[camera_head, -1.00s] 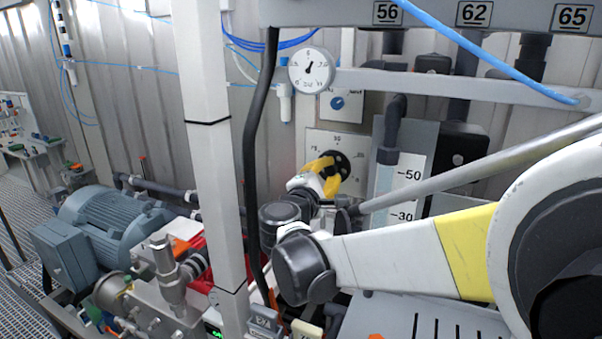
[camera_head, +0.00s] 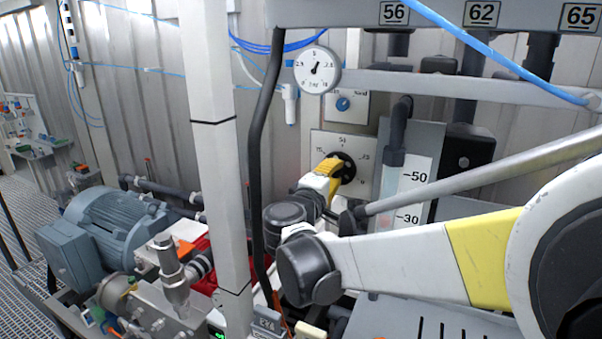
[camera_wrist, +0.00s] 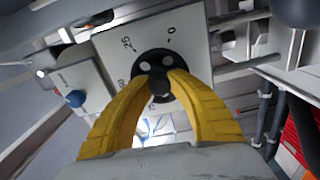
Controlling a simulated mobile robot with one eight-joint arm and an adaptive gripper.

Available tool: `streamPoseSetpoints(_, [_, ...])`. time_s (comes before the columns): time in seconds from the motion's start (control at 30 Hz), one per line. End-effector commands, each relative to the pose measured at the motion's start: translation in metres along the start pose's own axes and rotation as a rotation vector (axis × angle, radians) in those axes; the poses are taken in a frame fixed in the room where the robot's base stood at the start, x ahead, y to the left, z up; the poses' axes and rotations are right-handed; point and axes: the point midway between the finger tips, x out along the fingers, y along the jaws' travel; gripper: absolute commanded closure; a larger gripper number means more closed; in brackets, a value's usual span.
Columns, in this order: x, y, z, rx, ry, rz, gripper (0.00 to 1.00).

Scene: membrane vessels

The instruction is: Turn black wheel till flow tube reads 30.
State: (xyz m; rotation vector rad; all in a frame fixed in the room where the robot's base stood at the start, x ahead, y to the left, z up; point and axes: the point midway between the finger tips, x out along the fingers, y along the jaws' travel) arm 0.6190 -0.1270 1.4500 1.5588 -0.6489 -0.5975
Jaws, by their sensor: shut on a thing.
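The black wheel (camera_head: 345,166) sits on a pale dial plate (camera_head: 361,147) with numbers around it. In the wrist view the black wheel (camera_wrist: 152,64) shows light round spots on its face. My gripper (camera_head: 331,168) has its yellow fingers at the wheel. In the wrist view my gripper (camera_wrist: 160,80) is shut on the wheel's hub, one finger on each side. The flow tube (camera_head: 391,185) stands right of the plate, with a scale marked 50 and 30. Its lower part is hidden behind my arm, and I cannot tell its reading.
A round gauge (camera_head: 317,69) hangs above the dial plate. A blue knob (camera_head: 343,103) sits on a small panel between them. A white post (camera_head: 211,130) and a black hose (camera_head: 262,140) stand left of my gripper.

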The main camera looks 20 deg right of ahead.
Motion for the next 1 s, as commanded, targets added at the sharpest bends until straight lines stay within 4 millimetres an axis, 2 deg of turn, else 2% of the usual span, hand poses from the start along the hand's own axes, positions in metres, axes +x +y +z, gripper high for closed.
streamPoseSetpoints(0.3, [0.0,0.0,0.0,0.0,0.0,0.001,1.0])
streamPoseSetpoints(0.33, [0.0,0.0,0.0,0.0,0.0,0.001,0.72])
streamPoseSetpoints(0.4, [0.0,0.0,0.0,0.0,0.0,0.001,0.53])
streamPoseSetpoints(0.77, [-0.004,0.0,0.0,0.0,0.001,0.0,0.53])
streamPoseSetpoints(0.87, [-0.017,0.0,-0.001,0.0,0.004,0.0,0.53])
streamPoseSetpoints(1.0, [-0.047,0.0,-0.002,0.0,0.006,0.0,0.53])
